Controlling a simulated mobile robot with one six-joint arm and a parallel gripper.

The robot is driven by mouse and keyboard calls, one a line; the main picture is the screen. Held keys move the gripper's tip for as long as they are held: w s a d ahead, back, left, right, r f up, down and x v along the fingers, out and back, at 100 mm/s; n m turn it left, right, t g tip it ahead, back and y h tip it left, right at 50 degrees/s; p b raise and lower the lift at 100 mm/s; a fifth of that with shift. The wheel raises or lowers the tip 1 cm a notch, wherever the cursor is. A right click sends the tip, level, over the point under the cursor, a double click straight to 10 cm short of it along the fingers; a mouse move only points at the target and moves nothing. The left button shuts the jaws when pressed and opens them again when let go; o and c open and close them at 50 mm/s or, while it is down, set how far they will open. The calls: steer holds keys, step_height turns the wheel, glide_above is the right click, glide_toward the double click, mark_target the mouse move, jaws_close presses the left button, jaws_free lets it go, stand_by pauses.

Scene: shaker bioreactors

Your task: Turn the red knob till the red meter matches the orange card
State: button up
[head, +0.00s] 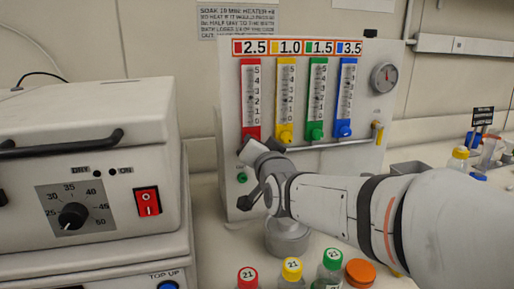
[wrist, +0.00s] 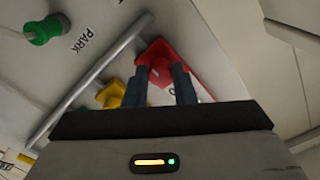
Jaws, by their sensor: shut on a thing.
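The red meter (head: 243,100) is the leftmost of the upright meters on the white panel (head: 345,190) in the head view. Its scale runs from 0 to 5; its indicator is too small to read surely. A strip of cards (head: 299,47) with an orange-red border above the meters reads 2.5, 1.0, 1.5 and 3.5; 2.5 is above red. My gripper (head: 250,152) is at the red meter's foot and hides its knob there. In the wrist view the dark fingers of my gripper (wrist: 160,72) are shut on the red knob (wrist: 157,58), one on each side.
The yellow knob (head: 285,133), green knob (head: 315,134) and blue knob (head: 343,129) sit close to the right. A rail (head: 335,144) runs below them. A green PARK button (wrist: 42,30) is nearby. Capped bottles (head: 292,270) stand in front.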

steer(key=o, duration=1)
steer(key=v, duration=0.7)
steer(key=shift+s+d+b, duration=0.1)
steer(key=shift+s+b, duration=0.2)
steer(key=shift+s, duration=0.1)
